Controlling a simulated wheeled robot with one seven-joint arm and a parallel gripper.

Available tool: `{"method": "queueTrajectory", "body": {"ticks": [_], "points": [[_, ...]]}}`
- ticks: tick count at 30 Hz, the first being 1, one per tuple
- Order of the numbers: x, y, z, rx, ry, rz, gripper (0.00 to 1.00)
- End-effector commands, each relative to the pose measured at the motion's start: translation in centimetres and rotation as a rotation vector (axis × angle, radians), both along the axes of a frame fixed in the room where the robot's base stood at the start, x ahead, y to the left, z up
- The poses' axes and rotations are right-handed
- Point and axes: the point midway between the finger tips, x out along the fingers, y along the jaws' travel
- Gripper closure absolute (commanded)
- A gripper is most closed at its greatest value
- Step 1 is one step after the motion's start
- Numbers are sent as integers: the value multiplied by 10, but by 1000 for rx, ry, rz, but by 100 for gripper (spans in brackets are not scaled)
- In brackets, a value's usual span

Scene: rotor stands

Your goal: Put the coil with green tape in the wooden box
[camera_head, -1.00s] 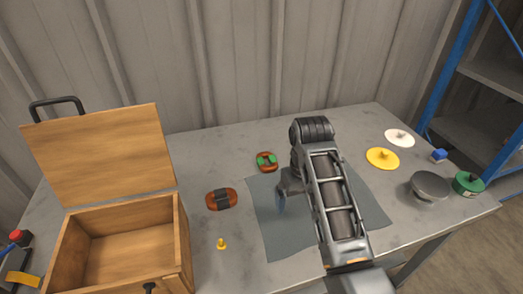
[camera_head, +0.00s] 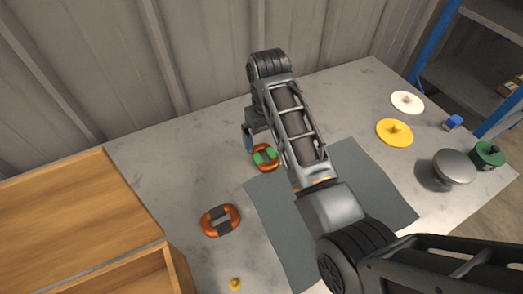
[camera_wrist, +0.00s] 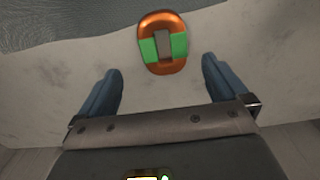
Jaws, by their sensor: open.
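The coil with green tape (camera_head: 265,157) is an orange oval ring lying on the grey table, at the back edge of the dark mat. In the wrist view the coil (camera_wrist: 163,43) lies ahead of the fingertips, roughly centred between them and apart from both. My gripper (camera_wrist: 160,80) is open and empty. In the head view one blue finger of my gripper (camera_head: 248,138) shows just above and left of the coil; the rest is hidden by my arm.
A second orange coil with dark tape (camera_head: 220,220) lies between the box and the mat (camera_head: 285,235). A small yellow peg (camera_head: 236,283) is near the front. Yellow (camera_head: 394,132) and white (camera_head: 407,102) discs, a grey knob (camera_head: 453,167) and a green spool (camera_head: 488,154) are at the right.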

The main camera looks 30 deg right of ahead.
Motion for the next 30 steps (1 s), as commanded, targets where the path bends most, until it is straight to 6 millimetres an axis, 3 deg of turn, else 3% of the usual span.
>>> {"method": "queueTrajectory", "body": {"ticks": [15,24,30], "points": [[-3,6,-61,1,2,0,0],[-3,6,-66,0,0,0,0],[-3,6,-66,0,0,0,19]]}}
